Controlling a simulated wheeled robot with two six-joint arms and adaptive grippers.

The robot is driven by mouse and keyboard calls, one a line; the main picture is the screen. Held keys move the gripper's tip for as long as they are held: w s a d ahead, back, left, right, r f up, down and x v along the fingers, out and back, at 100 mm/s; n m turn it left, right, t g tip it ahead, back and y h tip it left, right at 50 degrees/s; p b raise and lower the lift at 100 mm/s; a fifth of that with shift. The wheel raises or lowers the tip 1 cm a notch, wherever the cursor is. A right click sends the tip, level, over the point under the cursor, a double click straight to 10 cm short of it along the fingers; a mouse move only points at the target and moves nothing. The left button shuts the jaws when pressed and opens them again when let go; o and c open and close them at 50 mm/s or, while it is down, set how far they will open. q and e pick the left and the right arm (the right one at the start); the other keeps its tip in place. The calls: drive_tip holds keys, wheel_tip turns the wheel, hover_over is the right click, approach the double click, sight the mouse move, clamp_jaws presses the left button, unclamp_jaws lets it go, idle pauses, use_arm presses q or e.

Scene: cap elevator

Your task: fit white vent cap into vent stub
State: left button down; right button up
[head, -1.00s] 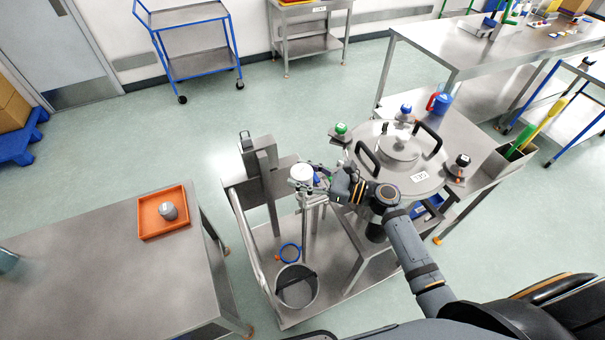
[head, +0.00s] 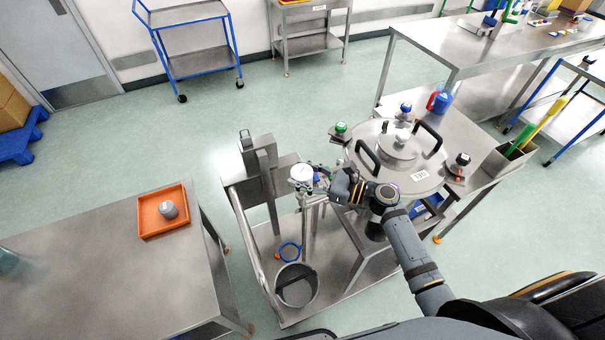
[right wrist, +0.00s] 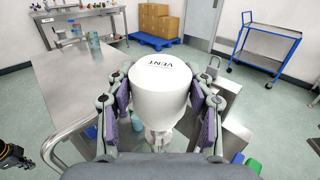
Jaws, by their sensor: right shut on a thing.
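The white vent cap (head: 302,173), round and marked VENT on top, is held upright in my right gripper (head: 308,184). In the right wrist view the cap (right wrist: 160,88) sits between the two purple-padded fingers of the gripper (right wrist: 160,115), which are shut on its sides. A shiny metal piece (right wrist: 158,138), perhaps the vent stub, shows under the cap in that view. In the head view a vertical metal post (head: 308,232) stands below the cap. The cap hides the top of it, so I cannot tell whether they touch.
A steel vessel lid (head: 400,150) with black handles and coloured knobs lies right of the gripper. A bucket (head: 297,287) stands on the low platform. A steel table (head: 110,275) with an orange tray (head: 145,230) is at left. Open floor lies behind.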

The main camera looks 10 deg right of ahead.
drive_tip(key=shift+p, duration=0.4)
idle(1.2)
drive_tip(key=shift+f+b, duration=1.15)
drive_tip(key=shift+f, duration=0.35)
idle(0.8)
drive_tip(key=o, duration=1.2)
drive_tip(key=shift+o, duration=0.2)
drive_tip(key=v, duration=0.7)
drive_tip(key=shift+p, duration=0.45)
